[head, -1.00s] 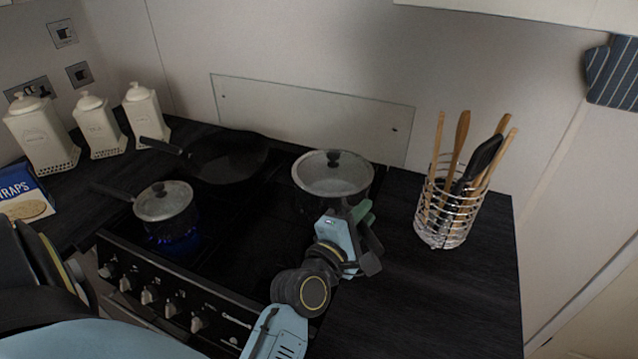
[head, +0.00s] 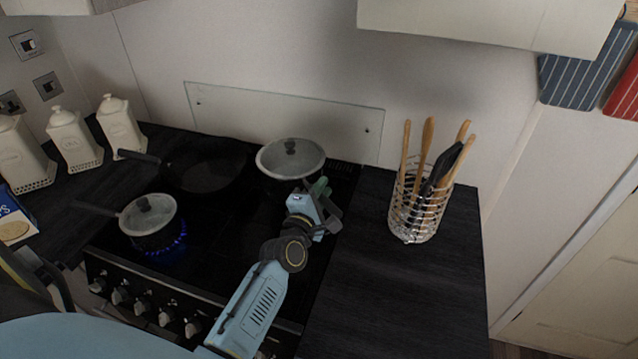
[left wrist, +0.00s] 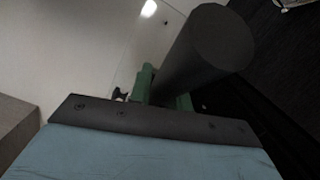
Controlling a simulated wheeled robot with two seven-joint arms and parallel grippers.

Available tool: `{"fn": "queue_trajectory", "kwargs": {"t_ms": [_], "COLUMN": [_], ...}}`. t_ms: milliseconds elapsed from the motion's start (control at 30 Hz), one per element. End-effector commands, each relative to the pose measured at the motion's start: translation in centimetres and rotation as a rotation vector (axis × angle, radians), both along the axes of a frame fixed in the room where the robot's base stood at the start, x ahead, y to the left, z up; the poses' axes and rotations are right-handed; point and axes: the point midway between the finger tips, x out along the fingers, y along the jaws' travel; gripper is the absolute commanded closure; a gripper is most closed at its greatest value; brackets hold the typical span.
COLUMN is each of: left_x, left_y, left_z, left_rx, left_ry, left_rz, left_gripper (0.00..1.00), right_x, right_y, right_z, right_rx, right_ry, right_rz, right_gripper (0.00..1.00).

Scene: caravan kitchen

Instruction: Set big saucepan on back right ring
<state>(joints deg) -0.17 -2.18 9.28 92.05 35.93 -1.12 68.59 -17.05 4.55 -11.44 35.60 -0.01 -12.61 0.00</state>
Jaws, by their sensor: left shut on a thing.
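The big saucepan (head: 268,163), grey with a glass lid and dark knob, is upright over the back right part of the black hob. Whether its base touches the ring is hidden from me. My left gripper (head: 318,190) is at its front right side, with green fingers shut on its handle. In the left wrist view the dark round handle (left wrist: 215,45) runs between the green fingers of the same gripper (left wrist: 168,92). The back right ring is covered by the pan and my gripper. My right gripper is not in view.
A small lidded saucepan (head: 149,218) stands over a blue flame at front left. A dark frying pan (head: 205,172) is at back left. A wire utensil holder (head: 413,215) stands on the worktop to the right. A glass splashback (head: 290,118) is behind. The right worktop is otherwise clear.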

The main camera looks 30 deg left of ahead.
Motion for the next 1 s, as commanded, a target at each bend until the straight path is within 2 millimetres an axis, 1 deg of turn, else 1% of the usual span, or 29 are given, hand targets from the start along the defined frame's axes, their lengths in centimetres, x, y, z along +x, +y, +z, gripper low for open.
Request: {"fn": "queue_trajectory", "kwargs": {"t_ms": [33, 133, 300, 400, 667, 700, 800, 833, 1000], "left_x": [0.1, 0.2, 0.2, 0.2, 0.2, 0.0, 0.0, 0.0, 0.0], "left_y": [0.1, 0.1, 0.1, 0.1, 0.1, 0.0, 0.0, 0.0, 0.0], "left_z": [0.1, -0.5, -2.7, -3.5, -3.7, -4.2, -4.2, -4.2, -4.2], "left_rx": [0.01, 0.01, 0.011, 0.01, 0.008, -0.001, -0.001, -0.001, -0.001], "left_ry": [-0.012, -0.012, -0.011, -0.013, -0.014, -0.002, -0.002, -0.002, -0.002], "left_rz": [0.002, 0.002, 0.001, 0.002, 0.002, 0.0, 0.0, 0.0, 0.0], "left_gripper": [1.0, 1.0, 1.0, 1.0, 1.0, 0.77, 0.64, 0.6, 0.59], "right_x": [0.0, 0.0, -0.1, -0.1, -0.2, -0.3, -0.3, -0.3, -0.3], "right_y": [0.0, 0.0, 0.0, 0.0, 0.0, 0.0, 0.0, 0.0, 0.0], "right_z": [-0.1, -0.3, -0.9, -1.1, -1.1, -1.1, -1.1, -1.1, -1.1], "right_rx": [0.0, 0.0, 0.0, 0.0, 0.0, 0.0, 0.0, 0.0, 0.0], "right_ry": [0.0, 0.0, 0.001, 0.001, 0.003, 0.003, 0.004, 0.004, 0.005], "right_rz": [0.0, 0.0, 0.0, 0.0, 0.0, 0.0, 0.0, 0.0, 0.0], "right_gripper": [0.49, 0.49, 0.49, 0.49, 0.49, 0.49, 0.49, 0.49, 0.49]}}
